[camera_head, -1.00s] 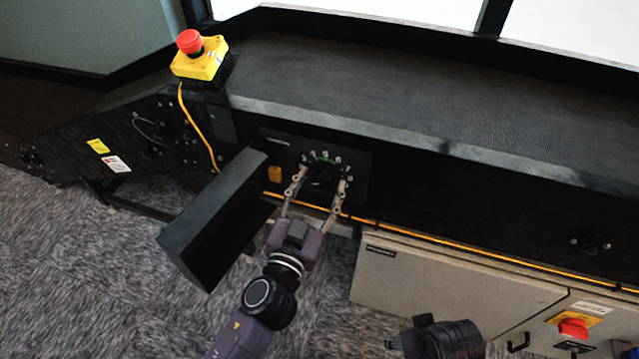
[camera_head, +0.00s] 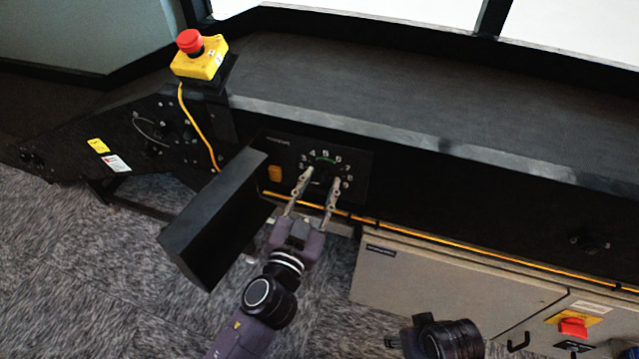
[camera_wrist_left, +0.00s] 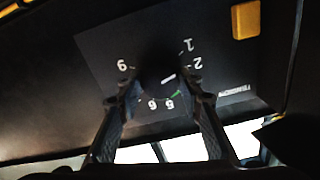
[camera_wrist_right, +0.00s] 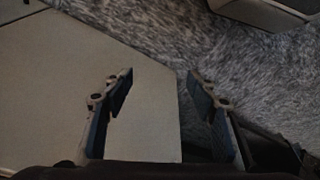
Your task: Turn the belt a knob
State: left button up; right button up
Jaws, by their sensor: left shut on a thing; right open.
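The belt knob (camera_wrist_left: 158,68) is a dark round knob on a black numbered dial plate (camera_head: 357,163), with a green arc at the top of the scale. My left gripper (camera_head: 320,177) is shut on the knob, one finger on each side. The left wrist view shows the dial upside down, with the fingers (camera_wrist_left: 163,95) beside the knob. My right gripper (camera_wrist_right: 157,92) is open and empty.
A black box-shaped cover (camera_head: 210,220) stands out just left of the dial. An orange button (camera_head: 274,173) lies between them. A yellow emergency stop box (camera_head: 200,62) sits above left. A grey cabinet (camera_head: 440,285) with a red switch (camera_head: 573,327) is below right.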

pick_arm(q)
jog(key=m, duration=0.5)
jog(key=shift+m+p, duration=0.3)
jog(key=shift+m, duration=0.1)
jog(key=m, duration=0.5)
jog(key=shift+p, duration=0.3)
jog(key=shift+m, duration=2.1)
pick_arm(e)
notch_tip(320, 180, down, 6)
jog(key=shift+s, duration=0.45)
jog(key=shift+f+g, duration=0.15)
jog(key=shift+g, duration=0.15)
pick_arm(q)
jog(key=o, duration=1.2)
jog(key=shift+c, duration=0.2)
jog(key=v, duration=0.7)
jog(key=shift+s, duration=0.25)
